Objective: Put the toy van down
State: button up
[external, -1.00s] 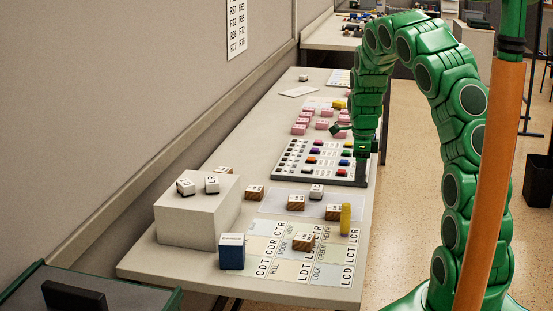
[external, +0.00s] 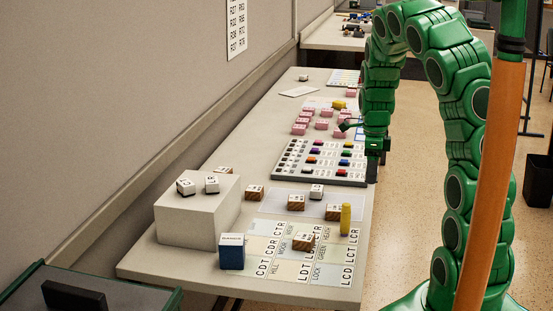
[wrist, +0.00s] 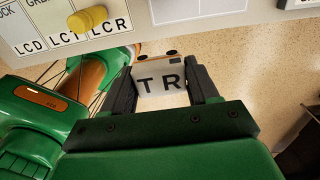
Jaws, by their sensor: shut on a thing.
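The toy van (wrist: 162,83) is between my gripper's black fingers in the wrist view. Its white face carries the letters "TR", with a thin orange edge and dark round parts at its far side. My gripper (wrist: 163,88) is shut on it, a finger at each side. Beyond the van, speckled floor shows, and the table edge is at the top of the picture. In the external view my gripper (external: 377,168) is at the right edge of the table, beside the rack of coloured pieces. I cannot make out the van there.
The table (external: 190,262) bears a lettered mat (external: 285,272), a yellow cylinder (external: 345,218), a blue box (external: 231,252), several wooden blocks, a pale raised block (external: 190,222) and a rack (external: 310,172) with coloured pieces. Pink blocks (external: 300,128) lie farther back. Open floor is at the right.

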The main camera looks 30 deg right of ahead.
jog(key=w+a+r+n, duration=0.3)
jog(key=w+a+n, duration=0.15)
jog(key=a, duration=0.25)
jog(key=w+a+r+n, duration=0.2)
jog(key=w+a+n, duration=0.1)
jog(key=w+a, duration=0.4)
jog(key=w+a+r+n, duration=0.1)
jog(key=a+r+n, duration=0.35)
jog(key=a, duration=0.65)
jog(key=w+a+r+n, duration=0.1)
jog(key=a+r+n, duration=0.35)
jog(key=a, duration=0.75)
jog(key=shift+n, duration=0.65)
jog(key=shift+w+a+f, duration=0.4)
jog(key=shift+w+f, duration=0.65)
jog(key=shift+w, duration=0.4)
jog(key=shift+w+a+f, duration=0.4)
jog(key=shift+w+f, duration=0.65)
jog(key=shift+w, duration=0.45)
jog(key=shift+w+a+f, duration=0.4)
jog(key=shift+w+f, duration=0.65)
jog(key=shift+w, duration=0.4)
send_over(197, 183)
jog(key=shift+s+d+f, duration=0.1)
jog(key=shift+f, duration=1.1)
jog(key=shift+s+f, duration=0.1)
jog(key=shift+f, duration=1.1)
jog(key=shift+w+f, duration=0.2)
jog(key=shift+f, duration=1.7)
jog(key=shift+f, duration=0.1)
